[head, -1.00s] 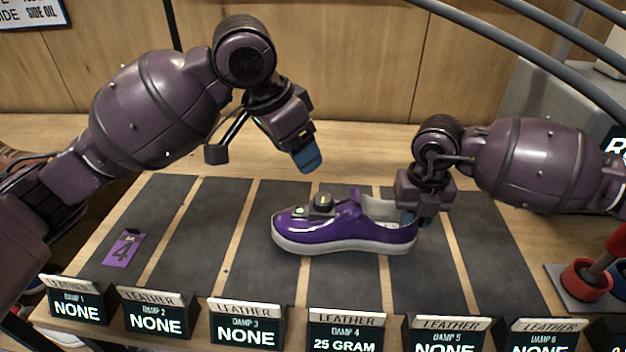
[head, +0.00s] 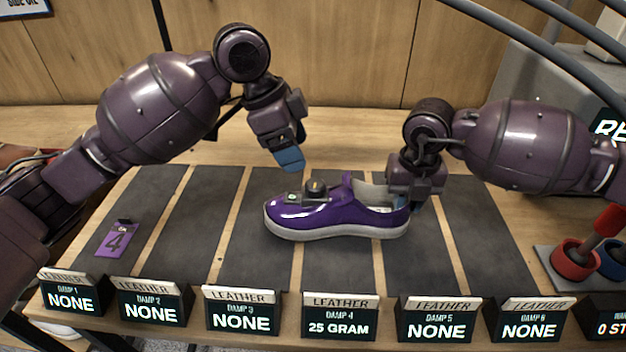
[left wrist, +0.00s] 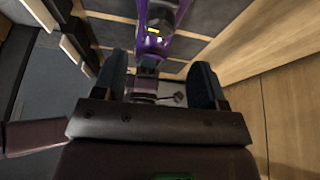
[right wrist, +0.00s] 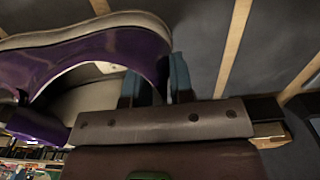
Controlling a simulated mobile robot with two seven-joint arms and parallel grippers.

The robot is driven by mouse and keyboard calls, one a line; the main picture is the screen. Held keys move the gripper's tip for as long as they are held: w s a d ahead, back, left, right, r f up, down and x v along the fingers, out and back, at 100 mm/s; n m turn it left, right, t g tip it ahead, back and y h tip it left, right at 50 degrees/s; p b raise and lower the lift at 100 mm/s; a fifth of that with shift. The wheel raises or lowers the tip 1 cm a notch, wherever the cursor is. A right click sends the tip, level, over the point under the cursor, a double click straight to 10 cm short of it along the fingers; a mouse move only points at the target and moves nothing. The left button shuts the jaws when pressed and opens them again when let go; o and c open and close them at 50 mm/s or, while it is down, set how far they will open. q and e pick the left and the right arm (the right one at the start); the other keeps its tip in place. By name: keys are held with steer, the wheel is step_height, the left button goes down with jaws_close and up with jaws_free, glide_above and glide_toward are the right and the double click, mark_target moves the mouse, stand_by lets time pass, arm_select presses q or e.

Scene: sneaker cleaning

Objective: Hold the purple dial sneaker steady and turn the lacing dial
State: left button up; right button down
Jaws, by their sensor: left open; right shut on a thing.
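The purple sneaker (head: 340,216) with a pale sole stands upright on the dark mat strips, toe to the left. Its lacing dial (head: 315,188) is a dark knob on the front top of the shoe. My right gripper (head: 416,203) is shut on the sneaker's heel wall; the right wrist view shows the blue fingers on either side of the purple wall (right wrist: 150,52). My left gripper (head: 290,160) is open and empty, above and slightly left of the dial, apart from it. In the left wrist view its two blue fingers (left wrist: 160,85) are spread, with the sneaker (left wrist: 158,35) beyond them.
A purple tag marked 4 (head: 117,240) lies on the left strip. A row of small label signs (head: 340,317) lines the front edge. Red and blue round holders (head: 573,257) stand at the right.

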mark_target(313, 183)
arm_select(q)
steer(key=x, duration=0.8)
steer(key=shift+d+f, duration=0.1)
steer(key=shift+f, duration=0.1)
steer(key=c, duration=0.9)
steer(key=shift+c, duration=0.2)
